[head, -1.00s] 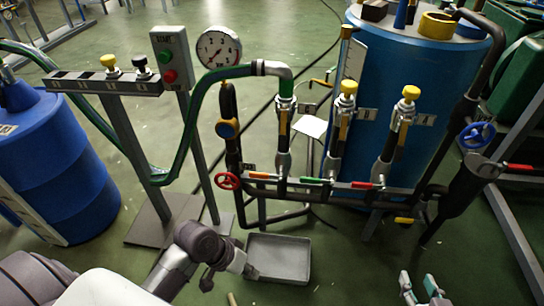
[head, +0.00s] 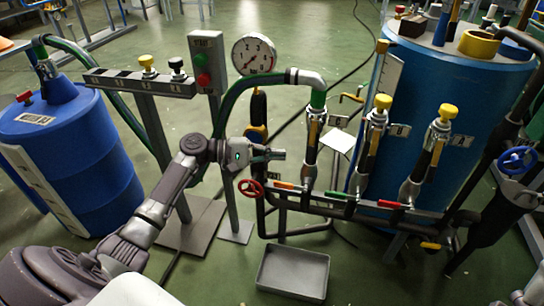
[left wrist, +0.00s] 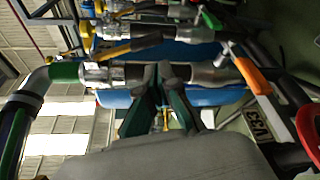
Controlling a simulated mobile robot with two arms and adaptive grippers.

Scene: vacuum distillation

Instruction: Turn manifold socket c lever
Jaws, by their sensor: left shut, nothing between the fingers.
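The manifold (head: 330,208) is a dark pipe with an orange lever (head: 286,185), a green lever (head: 339,195) and a red lever (head: 389,204). The orange lever is under the leftmost upright socket (head: 312,130), whose tag seems to read C. My left gripper (head: 281,154) is shut and empty, just left of that socket and above the orange lever. In the left wrist view the closed fingers (left wrist: 163,80) point at the socket's pipe, with the orange lever (left wrist: 253,76) to their right. Contact cannot be told. My right gripper (head: 526,296) barely shows at the bottom right.
A red handwheel (head: 250,187) is on the left of the manifold. A gauge (head: 254,54) and a button box (head: 206,62) stand behind my left arm. Blue drums flank the rig at left (head: 75,150) and right (head: 445,85). A grey tray (head: 292,272) lies on the floor.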

